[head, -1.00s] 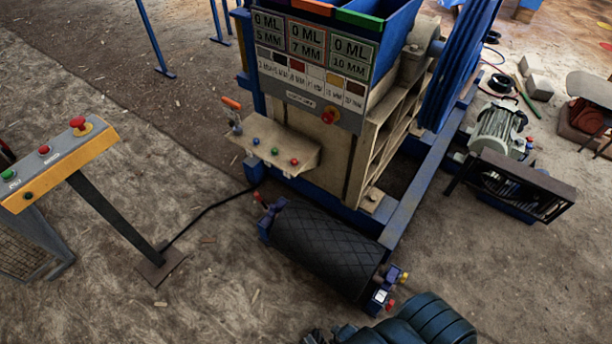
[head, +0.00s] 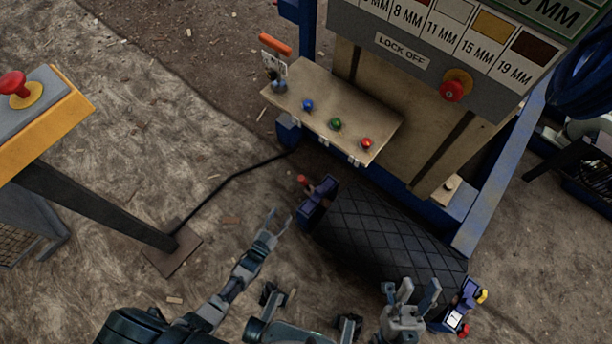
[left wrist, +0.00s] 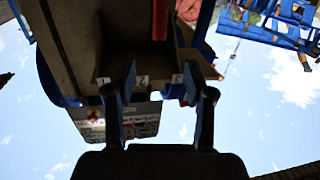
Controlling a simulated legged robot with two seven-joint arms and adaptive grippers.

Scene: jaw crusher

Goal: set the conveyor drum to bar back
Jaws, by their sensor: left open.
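The conveyor drum (head: 385,238) is a black roller with a diamond pattern, lying at the foot of the machine. Its left end has a blue bracket (head: 316,204) with a red-tipped knob (head: 304,180). Its right end has a blue bracket with a small white display (head: 455,319) and yellow and red knobs. My left gripper (head: 277,220) is open and empty, left of the drum's left bracket and apart from it. In the left wrist view it (left wrist: 160,78) is open under the numbered shelf. My right gripper (head: 419,290) appears open in front of the drum's right half, hiding part of it; contact is unclear.
A beige shelf (head: 318,108) with blue, green and red knobs overhangs left of the drum. A lock-off panel (head: 420,62) with a red knob is above. A yellow control stand (head: 62,118) with a red button stands left. A black cable (head: 222,185) crosses the ground.

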